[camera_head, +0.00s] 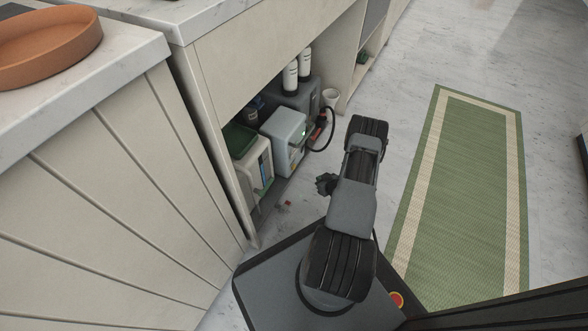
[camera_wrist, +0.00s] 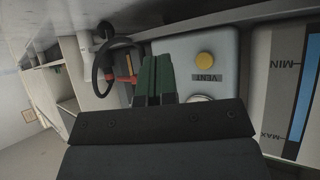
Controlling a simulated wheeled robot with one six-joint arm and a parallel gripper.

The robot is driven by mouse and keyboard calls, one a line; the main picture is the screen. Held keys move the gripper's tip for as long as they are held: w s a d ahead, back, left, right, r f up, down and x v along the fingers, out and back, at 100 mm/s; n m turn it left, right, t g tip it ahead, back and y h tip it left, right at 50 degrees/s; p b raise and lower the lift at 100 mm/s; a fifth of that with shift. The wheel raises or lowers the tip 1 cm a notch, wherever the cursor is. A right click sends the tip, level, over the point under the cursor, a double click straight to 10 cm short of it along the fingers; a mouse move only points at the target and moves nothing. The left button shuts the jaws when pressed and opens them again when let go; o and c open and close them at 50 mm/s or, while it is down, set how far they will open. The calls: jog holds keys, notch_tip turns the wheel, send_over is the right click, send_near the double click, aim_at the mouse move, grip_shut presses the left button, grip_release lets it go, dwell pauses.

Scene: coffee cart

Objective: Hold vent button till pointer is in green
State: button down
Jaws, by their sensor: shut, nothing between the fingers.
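The yellow vent button (camera_wrist: 206,60) sits on the face of a light grey box, with the label VENT beside it. A round gauge (camera_wrist: 200,98) shows only as a pale sliver behind my gripper's body in the wrist view; its pointer and green zone are hidden. The box (camera_head: 283,128) stands in the lower cabinet in the head view, with a small green light. My gripper (camera_wrist: 157,58) is shut and empty, with its green fingertips left of the button in the wrist view, apart from it. In the head view my gripper (camera_head: 325,184) is in front of the cabinet.
A tank (camera_wrist: 265,75) with MIN and MAX marks and a blue strip stands beside the box. A black hose (camera_wrist: 103,62) and a red part (camera_wrist: 127,79) lie on the other side. White bottles (camera_head: 290,77) stand behind. The floor by the green rug (camera_head: 455,200) is clear.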

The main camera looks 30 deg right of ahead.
aim_at(294, 167)
jog(key=w+a, duration=0.4)
jog(key=w, duration=0.3)
jog(key=shift+w+a, duration=0.25)
jog(key=shift+w, duration=0.1)
dwell(0.4)
jog(key=shift+w+a, duration=0.45)
jog(key=shift+w, duration=0.35)
dwell(4.0)
jog(key=shift+s+d, duration=0.1)
jog(key=shift+s, duration=0.1)
dwell(0.7)
jog(key=shift+s+d, duration=0.35)
jog(key=shift+s, duration=0.25)
